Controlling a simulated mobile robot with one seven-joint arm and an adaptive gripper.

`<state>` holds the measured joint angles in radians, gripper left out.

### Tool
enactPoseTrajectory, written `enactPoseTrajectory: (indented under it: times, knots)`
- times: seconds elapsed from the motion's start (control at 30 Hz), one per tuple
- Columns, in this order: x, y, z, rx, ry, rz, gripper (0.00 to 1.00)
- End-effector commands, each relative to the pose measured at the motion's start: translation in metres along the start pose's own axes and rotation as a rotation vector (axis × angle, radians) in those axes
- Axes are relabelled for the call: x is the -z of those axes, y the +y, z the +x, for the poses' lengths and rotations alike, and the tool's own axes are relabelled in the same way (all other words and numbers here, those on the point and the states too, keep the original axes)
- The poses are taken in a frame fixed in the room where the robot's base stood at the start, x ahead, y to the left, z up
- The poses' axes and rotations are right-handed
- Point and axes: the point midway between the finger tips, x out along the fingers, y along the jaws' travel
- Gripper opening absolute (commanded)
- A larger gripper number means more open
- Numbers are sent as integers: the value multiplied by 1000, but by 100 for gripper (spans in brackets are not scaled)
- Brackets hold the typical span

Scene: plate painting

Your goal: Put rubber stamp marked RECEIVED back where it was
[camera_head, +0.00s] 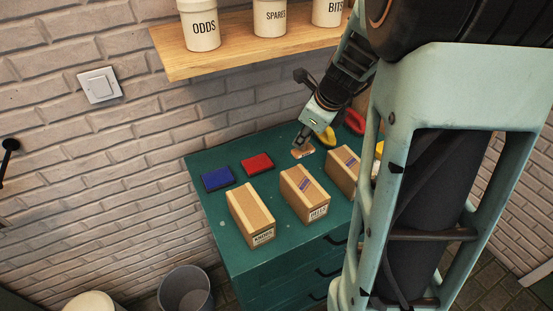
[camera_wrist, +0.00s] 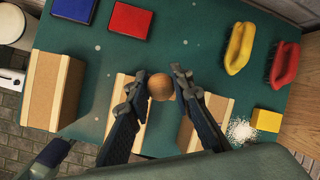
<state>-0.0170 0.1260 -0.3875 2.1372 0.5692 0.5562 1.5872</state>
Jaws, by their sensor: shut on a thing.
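A rubber stamp with a round wooden knob (camera_wrist: 160,87) sits between my gripper's fingertips (camera_wrist: 159,82) in the wrist view. My gripper is shut on this knob. The stamp's marking cannot be read. In the head view my gripper (camera_head: 303,139) is over the rear middle of the green cabinet top (camera_head: 225,228), behind the boxes. A small orange-brown patch shows just under the fingertips there; I cannot tell whether it is the stamp's base or something on the top. A blue pad (camera_head: 217,179) and a red pad (camera_head: 257,163) lie to the left.
Three cardboard boxes, left (camera_head: 251,215), middle (camera_head: 304,194) and right (camera_head: 343,167), stand along the front. Purple marks show on the middle and right ones. Yellow (camera_wrist: 239,47) and red (camera_wrist: 285,62) brushes, a yellow block (camera_wrist: 266,120) and white grains (camera_wrist: 241,130) are at right.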

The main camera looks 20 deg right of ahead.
Motion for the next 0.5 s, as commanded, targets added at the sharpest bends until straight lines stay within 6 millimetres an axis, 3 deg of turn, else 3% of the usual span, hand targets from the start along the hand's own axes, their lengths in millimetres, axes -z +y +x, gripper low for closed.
enactPoseTrajectory:
  times: [0.17,0.5]
  knots:
    - [2,-12,7,21,6,46,5]
    - [-20,-49,55,20,7,48,5]
